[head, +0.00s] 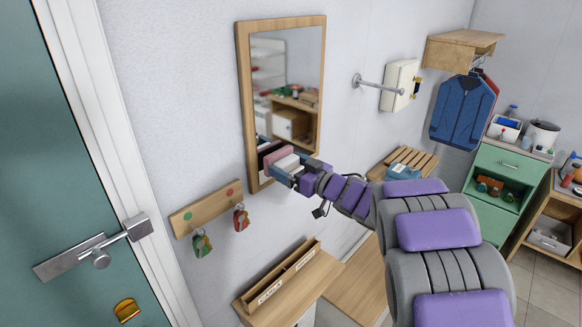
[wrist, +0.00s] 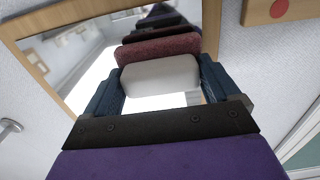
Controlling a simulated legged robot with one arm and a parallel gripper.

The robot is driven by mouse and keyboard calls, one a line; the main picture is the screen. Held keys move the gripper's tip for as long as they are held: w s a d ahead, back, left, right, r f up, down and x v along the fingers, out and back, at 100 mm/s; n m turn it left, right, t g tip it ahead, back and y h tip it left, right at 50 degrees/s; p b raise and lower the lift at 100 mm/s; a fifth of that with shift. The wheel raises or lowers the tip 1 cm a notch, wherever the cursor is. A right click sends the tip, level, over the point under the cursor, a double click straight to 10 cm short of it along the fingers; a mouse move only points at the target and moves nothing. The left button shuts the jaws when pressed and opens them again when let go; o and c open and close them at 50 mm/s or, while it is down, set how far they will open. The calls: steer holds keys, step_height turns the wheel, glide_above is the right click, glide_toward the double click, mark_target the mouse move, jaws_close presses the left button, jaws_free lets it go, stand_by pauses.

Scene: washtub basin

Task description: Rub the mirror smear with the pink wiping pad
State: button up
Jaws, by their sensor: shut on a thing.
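The wood-framed mirror (head: 290,60) hangs on the wall. It also fills the upper part of the wrist view (wrist: 85,70). My gripper (head: 284,167) is at its lower part, with blue fingers closed on either side of a white block (wrist: 160,78). This block backs the pink wiping pad (wrist: 158,48), which faces the glass; the pad also shows in the head view (head: 271,156). The pad's reflection lies right against it. I cannot tell whether it touches the glass. I cannot make out the smear; the pad and gripper hide part of the lower glass.
A key board (head: 206,207) with two hanging key sets is on the wall below left. A wooden tray (head: 282,277) stands on a ledge below. A metal wall arm with a white box (head: 398,85) sticks out to the right of the mirror. A green door (head: 60,180) is at left.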

mark_target(299, 162)
steer(key=shift+w+a, duration=0.35)
steer(key=shift+a, duration=0.05)
steer(key=shift+d+p, duration=0.1)
steer(key=shift+p, duration=0.25)
steer(key=shift+w+d+r+p, duration=0.15)
steer(key=shift+w+d+p, duration=0.5)
steer(key=shift+p, duration=0.3)
steer(key=shift+w+d+p, duration=0.6)
steer(key=shift+w+p, duration=0.25)
steer(key=shift+p, duration=0.4)
steer(key=shift+a, duration=0.2)
steer(key=shift+s+a+f, duration=0.15)
steer(key=shift+s+f, duration=0.05)
steer(key=shift+s+a+r+b, duration=0.1)
steer(key=shift+s+a+b, duration=0.1)
steer(key=shift+s+a, duration=0.4)
steer(key=shift+s+a+b, duration=0.15)
steer(key=shift+s+a, duration=0.25)
steer(key=shift+s, duration=0.3)
